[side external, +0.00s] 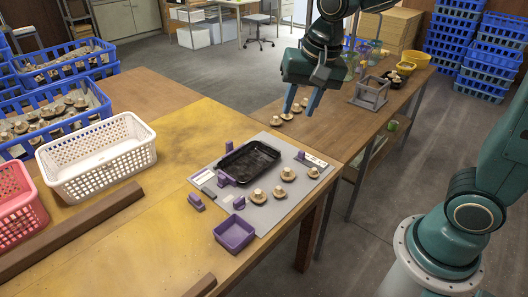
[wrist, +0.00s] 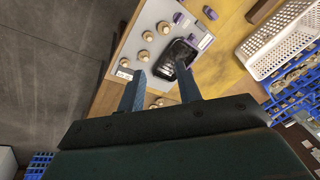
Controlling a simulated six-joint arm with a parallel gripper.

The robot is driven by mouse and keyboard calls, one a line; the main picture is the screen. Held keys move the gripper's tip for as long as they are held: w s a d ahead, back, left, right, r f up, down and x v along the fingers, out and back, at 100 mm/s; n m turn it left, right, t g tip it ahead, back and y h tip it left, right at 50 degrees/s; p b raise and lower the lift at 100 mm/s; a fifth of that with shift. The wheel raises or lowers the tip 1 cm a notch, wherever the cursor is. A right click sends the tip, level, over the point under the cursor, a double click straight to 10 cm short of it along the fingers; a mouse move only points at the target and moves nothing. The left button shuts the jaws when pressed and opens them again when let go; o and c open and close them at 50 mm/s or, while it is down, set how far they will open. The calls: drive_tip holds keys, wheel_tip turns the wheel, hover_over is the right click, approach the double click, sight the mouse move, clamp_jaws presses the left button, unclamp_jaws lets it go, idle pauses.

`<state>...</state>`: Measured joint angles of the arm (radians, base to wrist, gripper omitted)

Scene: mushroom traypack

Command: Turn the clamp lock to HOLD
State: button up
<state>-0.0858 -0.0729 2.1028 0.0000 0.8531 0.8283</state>
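A black tray (side external: 272,152) lies on a grey mat (side external: 275,222), with several purple fixture pieces around it. A small purple piece (side external: 300,155) sits beside a printed white label (side external: 316,161) at the mat's right edge; it may be the clamp lock, but the lettering is too small to read. The label also shows in the wrist view (wrist: 125,71), left of the fingers. Other purple pieces stand at the tray's back corner (side external: 230,146) and front left (side external: 222,181). My gripper (side external: 301,102) is open and empty, raised above the bench beyond the mat. Its fingers (wrist: 160,68) partly cover the tray in the wrist view.
Several mushrooms (side external: 288,174) stand on the mat near the tray. A purple open box (side external: 235,246) is at the front. A white basket (side external: 98,172) and blue crates stand at left. A grey frame (side external: 371,96) stands on the back bench.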

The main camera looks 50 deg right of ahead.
drive_tip(key=w+a+f+m+g, duration=0.25)
drive_tip(key=w+f+m, duration=0.25)
drive_tip(key=w+f, duration=0.35)
drive_tip(key=m, duration=0.4)
hover_over(239, 199)
wheel_tip(239, 199, down, 11)
drive_tip(key=shift+r+g, duration=0.15)
drive_tip(key=shift+g, duration=0.1)
wheel_tip(239, 199, down, 14)
drive_tip(key=shift+r, duration=0.1)
clamp_jaws()
